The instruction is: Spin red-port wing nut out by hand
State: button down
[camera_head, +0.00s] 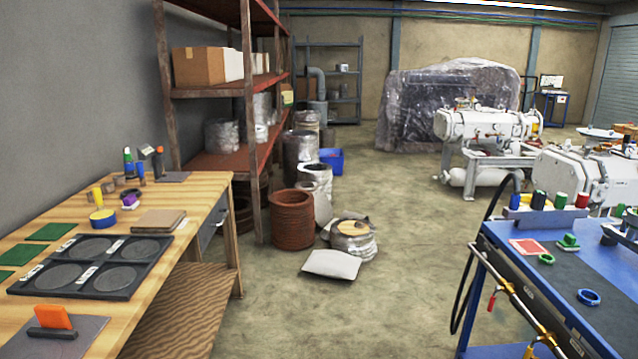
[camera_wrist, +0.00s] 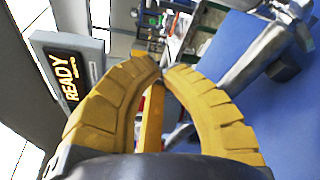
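I cannot make out a red-port wing nut in either view. In the head view, a red-handled fitting (camera_head: 491,301) sits on the pipe along the front of the blue bench (camera_head: 548,291). In the wrist view, my gripper (camera_wrist: 162,70) has two yellow ribbed fingers that bow outward. Their tips come together, with no object visible between them. A yellow upright bar (camera_wrist: 152,118) with a red part beside it shows through the gap between the fingers, apparently behind them.
A dark display reading READY (camera_wrist: 68,72) is left of my fingers. White machines (camera_head: 484,124) stand behind.

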jog(key=shift+s+r, duration=0.25)
jog(key=shift+r, duration=0.1)
dwell(0.3)
jog(key=w+a+r+m+t+y+p, duration=0.1)
jog(key=w+a+r+t+y+p, duration=0.15)
jog(key=w+a, duration=0.65)
jog(key=w+a+r+m+t+y+p, duration=0.15)
jog(key=w+a+r, duration=0.25)
jog(key=w+a, duration=0.45)
jog(key=w+a+r+m+y+p, duration=0.1)
jog(key=w+a+y+p, duration=0.15)
jog(key=a, duration=0.75)
jog(key=w+a+r+y+p, duration=0.15)
jog(key=w+a, duration=0.25)
jog(key=a, duration=0.7)
jog(key=s+a+m+y+p, duration=0.2)
jog(key=a+y+p, duration=0.15)
jog(key=a, duration=1.25)
jog(key=s+a+f+m+g+y+p, duration=0.1)
jog(key=s+a+f+g+y+p, duration=0.1)
jog(key=s+a, duration=0.9)
jog(key=s+a+f+m+g+y+p, duration=0.2)
jog(key=s+a, duration=0.9)
jog(key=shift+s+g+y+p, duration=0.15)
jog(key=shift+g+y+p, duration=0.15)
jog(key=shift+y, duration=0.05)
